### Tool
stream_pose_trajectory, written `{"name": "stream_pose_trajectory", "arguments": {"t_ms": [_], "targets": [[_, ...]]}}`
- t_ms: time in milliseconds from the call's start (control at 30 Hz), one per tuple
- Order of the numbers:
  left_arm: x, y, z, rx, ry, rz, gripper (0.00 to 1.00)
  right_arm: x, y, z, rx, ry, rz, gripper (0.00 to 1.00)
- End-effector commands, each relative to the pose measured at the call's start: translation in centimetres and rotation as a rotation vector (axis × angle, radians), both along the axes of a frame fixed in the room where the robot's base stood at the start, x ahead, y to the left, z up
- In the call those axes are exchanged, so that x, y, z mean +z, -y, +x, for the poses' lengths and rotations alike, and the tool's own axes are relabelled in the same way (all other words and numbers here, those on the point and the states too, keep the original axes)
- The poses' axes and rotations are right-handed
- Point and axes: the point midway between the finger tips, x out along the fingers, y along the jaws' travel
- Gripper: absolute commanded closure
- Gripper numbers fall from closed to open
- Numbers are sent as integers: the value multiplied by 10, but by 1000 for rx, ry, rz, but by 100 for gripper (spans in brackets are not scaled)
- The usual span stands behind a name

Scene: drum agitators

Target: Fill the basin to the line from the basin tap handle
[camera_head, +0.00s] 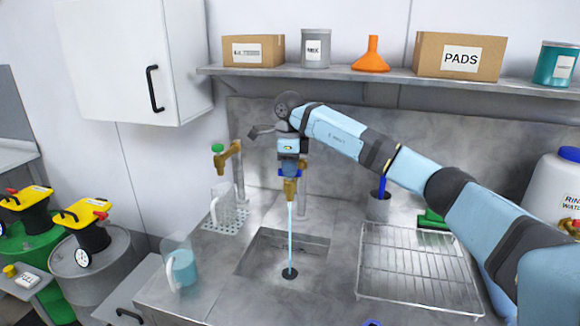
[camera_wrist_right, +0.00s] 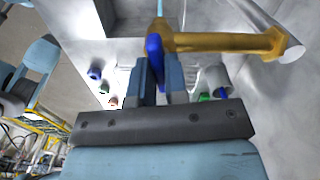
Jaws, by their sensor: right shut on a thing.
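The basin (camera_head: 258,262) is a square metal sink sunk in the counter, with a dark round drain (camera_head: 289,274) in its floor. A light blue water stream (camera_head: 290,235) falls from the brass basin tap (camera_head: 290,186) to the drain. My right gripper (camera_head: 290,163) is above the tap, pointing down. In the right wrist view its two fingers (camera_wrist_right: 158,82) are shut on the blue tap handle (camera_wrist_right: 154,52), beside the brass tap body (camera_wrist_right: 225,42). I cannot make out a fill line or a clear water level. My left gripper is not in view.
A second brass tap with a green handle (camera_head: 218,148) stands left, above a clear jug (camera_head: 222,205). A jug of blue liquid (camera_head: 181,264) stands on the counter left of the basin. A wire rack (camera_head: 415,268) lies to the right. A shelf (camera_head: 400,75) runs above my right arm.

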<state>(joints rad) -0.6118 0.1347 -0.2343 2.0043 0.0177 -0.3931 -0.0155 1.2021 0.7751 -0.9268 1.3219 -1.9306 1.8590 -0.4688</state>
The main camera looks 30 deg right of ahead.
Motion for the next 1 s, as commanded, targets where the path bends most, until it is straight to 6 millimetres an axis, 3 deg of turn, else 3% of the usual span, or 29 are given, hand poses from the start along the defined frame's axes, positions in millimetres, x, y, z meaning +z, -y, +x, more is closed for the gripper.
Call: {"name": "stream_pose_trajectory", "arguments": {"t_ms": [1000], "targets": [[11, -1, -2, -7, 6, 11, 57, 1, 0, 0, 905, 2, -1, 100]]}}
